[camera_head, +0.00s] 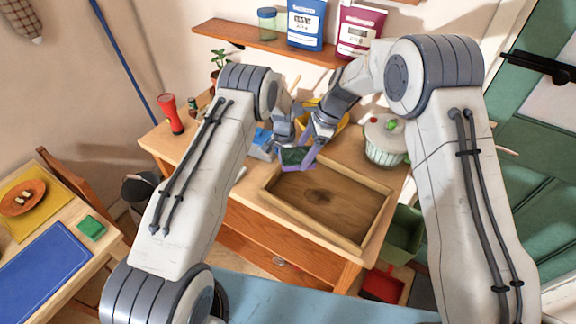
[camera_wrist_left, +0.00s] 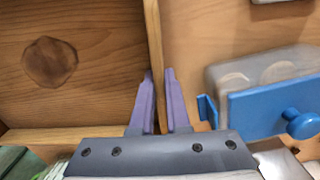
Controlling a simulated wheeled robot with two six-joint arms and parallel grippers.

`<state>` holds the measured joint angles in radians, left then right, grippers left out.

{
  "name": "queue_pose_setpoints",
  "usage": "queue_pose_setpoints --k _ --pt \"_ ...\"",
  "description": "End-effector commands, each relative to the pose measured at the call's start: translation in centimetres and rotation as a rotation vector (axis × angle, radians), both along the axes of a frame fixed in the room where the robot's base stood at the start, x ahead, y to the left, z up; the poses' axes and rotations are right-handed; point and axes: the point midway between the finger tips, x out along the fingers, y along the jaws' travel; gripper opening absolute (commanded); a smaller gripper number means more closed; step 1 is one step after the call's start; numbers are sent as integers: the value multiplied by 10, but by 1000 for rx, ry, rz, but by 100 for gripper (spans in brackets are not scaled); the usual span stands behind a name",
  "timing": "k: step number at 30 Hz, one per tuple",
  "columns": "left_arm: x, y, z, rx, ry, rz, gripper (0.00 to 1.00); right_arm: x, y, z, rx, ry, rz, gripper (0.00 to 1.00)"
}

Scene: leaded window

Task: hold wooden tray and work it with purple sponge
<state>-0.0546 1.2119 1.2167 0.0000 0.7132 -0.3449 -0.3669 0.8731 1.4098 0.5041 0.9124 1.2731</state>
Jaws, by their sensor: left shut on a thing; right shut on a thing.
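The wooden tray (camera_head: 330,203) lies on the workbench, a shallow frame with a dark round stain on its floor. The stained floor and a side wall of the tray (camera_wrist_left: 100,25) show in the left wrist view. My left gripper (camera_wrist_left: 159,85) is shut on that wall, one purple finger on each side.
A blue-fronted box (camera_head: 262,145) stands left of the tray, close to my left gripper. A red flashlight (camera_head: 171,115) stands at the bench's left end.

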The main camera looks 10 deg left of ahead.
Motion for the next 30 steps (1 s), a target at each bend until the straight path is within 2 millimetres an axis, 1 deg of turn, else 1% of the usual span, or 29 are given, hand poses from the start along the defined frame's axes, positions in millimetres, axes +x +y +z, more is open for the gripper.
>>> queue_pose_setpoints --k 5,8,11,15,18,21,24,30 --pt "0 0 1 0 0 0 0 0 0 0 0 0 0 35" --pt "0 0 1 0 0 0 0 1 -8 -5 -1 2 -3 35" --pt "0 0 1 0 -1 0 0 2 -29 -19 0 6 -6 35" --pt "0 0 1 0 -1 0 0 1 -70 -45 1 7 -7 35" --pt "0 0 1 0 -1 0 0 -2 -94 -60 2 5 -7 35" --pt "0 0 1 0 -1 0 0 -6 -111 -71 3 5 -4 35" --pt "0 0 1 0 -1 0 0 -8 -119 -77 4 4 -2 35" --pt "0 -1 1 0 -1 0 0 -8 -120 -93 4 4 0 35"
